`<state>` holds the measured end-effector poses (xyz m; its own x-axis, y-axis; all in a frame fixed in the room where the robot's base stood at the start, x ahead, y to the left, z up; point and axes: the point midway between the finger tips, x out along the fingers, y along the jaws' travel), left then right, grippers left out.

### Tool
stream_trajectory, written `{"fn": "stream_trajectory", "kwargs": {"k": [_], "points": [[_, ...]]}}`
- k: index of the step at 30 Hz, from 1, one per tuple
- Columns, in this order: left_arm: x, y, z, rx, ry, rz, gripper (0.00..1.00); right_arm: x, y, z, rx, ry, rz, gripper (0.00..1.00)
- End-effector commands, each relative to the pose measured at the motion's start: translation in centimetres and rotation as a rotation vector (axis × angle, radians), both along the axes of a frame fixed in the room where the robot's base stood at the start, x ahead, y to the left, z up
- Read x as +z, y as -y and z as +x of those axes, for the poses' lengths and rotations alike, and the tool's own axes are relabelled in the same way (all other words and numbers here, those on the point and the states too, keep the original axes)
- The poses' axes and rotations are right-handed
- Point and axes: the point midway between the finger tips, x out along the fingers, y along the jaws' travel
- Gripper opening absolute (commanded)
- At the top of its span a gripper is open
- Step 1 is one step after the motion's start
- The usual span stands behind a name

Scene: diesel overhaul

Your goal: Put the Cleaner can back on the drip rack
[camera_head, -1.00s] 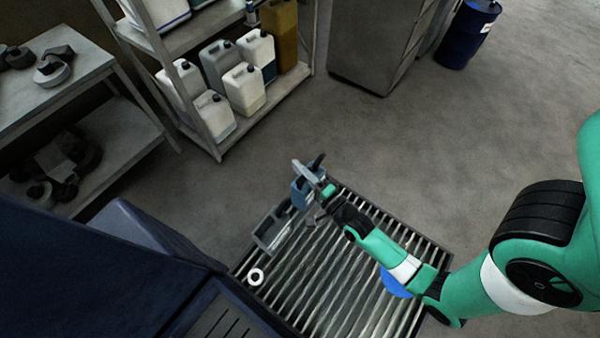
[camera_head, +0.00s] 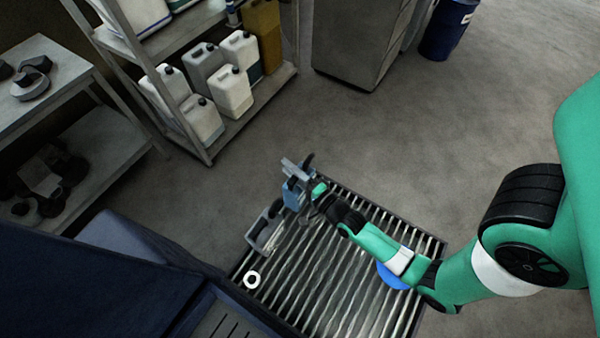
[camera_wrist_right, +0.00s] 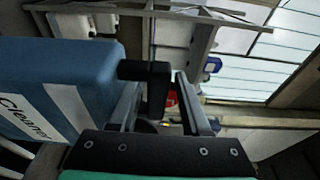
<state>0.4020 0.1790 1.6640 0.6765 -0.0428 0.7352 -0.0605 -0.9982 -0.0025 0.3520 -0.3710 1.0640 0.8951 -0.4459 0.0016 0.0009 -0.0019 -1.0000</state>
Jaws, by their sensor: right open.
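The blue Cleaner can (camera_head: 294,194) is at the far left corner of the slatted grate, beside a grey open-topped holder (camera_head: 262,238). I cannot tell whether the can rests in a rack. My right gripper (camera_head: 308,190) is at the can, partly covering it. In the right wrist view, the can (camera_wrist_right: 70,75) fills the left side, lying sideways in the picture with its Cleaner label showing. A black part sticks out from it near the fingers. The right gripper (camera_wrist_right: 165,105) is open, its fingers close beside the can. My left gripper is not in view.
The slatted grate (camera_head: 340,285) lies under my right arm, with a white ring (camera_head: 252,280) and a blue round thing (camera_head: 392,277) on it. A shelf with several jugs (camera_head: 232,92) stands behind. A blue drum (camera_head: 447,30) is at the back right. Open floor lies between.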

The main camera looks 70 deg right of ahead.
Motion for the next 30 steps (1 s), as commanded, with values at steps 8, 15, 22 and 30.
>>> {"fn": "stream_trajectory", "kwargs": {"k": [8,15,22,30], "points": [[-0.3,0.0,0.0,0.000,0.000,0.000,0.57,-0.3,-2.7,-5.3,0.001,-0.006,0.003,0.52],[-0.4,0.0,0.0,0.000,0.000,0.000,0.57,-0.2,-4.9,-9.7,0.003,-0.004,0.002,0.52],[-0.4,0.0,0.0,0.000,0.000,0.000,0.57,0.0,-5.4,-10.8,0.000,0.000,-0.001,0.52],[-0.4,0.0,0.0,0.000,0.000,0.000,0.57,0.0,-5.3,-10.8,0.000,0.000,0.000,0.52]]}}
